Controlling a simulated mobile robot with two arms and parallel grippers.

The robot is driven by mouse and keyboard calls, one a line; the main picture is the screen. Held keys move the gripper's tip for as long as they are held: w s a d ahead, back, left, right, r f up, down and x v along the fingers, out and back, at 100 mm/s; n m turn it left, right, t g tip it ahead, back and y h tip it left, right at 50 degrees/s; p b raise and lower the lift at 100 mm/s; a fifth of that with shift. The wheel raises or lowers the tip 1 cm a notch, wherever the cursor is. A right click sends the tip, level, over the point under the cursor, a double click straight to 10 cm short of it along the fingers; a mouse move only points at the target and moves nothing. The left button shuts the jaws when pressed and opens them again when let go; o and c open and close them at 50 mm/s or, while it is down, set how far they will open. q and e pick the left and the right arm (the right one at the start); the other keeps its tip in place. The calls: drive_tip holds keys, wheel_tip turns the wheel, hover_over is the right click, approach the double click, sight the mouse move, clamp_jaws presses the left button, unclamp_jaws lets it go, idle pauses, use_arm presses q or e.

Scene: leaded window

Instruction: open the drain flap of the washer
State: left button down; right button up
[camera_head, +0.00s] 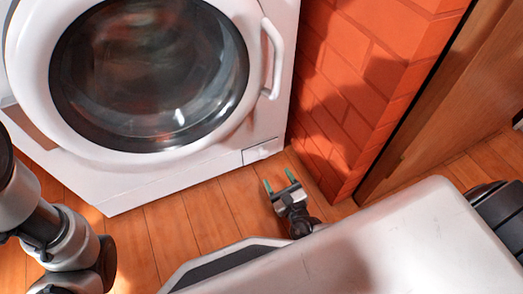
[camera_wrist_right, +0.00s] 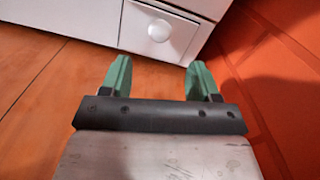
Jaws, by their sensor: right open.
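The white washer (camera_head: 200,165) stands at the upper left in the head view. Its drain flap (camera_head: 262,151) is a small rectangular panel at the lower right of the front, and looks closed. In the right wrist view the flap (camera_wrist_right: 160,32) has a round white knob (camera_wrist_right: 159,31) and shows just beyond the fingers. My right gripper (camera_head: 280,182) is open and empty, low over the floor in front of the flap. Its green fingertips (camera_wrist_right: 159,75) point toward the flap and appear apart from it. My left arm shows at the left edge; its gripper is not visible.
An orange brick wall (camera_head: 350,90) stands close to the right of the washer and of my right gripper. A wooden panel (camera_head: 440,100) is farther right. The washer's round door has a white handle (camera_head: 273,58). Wooden floor (camera_head: 170,235) lies clear in front.

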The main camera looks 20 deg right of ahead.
sight(265, 157)
drive_tip(key=w+b, duration=0.3)
drive_tip(key=w, duration=0.5)
drive_tip(key=shift+w+a+f+b, duration=0.1)
drive_tip(key=shift+w+a+b, duration=0.05)
drive_tip(key=shift+w+b, duration=0.15)
drive_tip(key=shift+w, duration=0.4)
clamp_jaws()
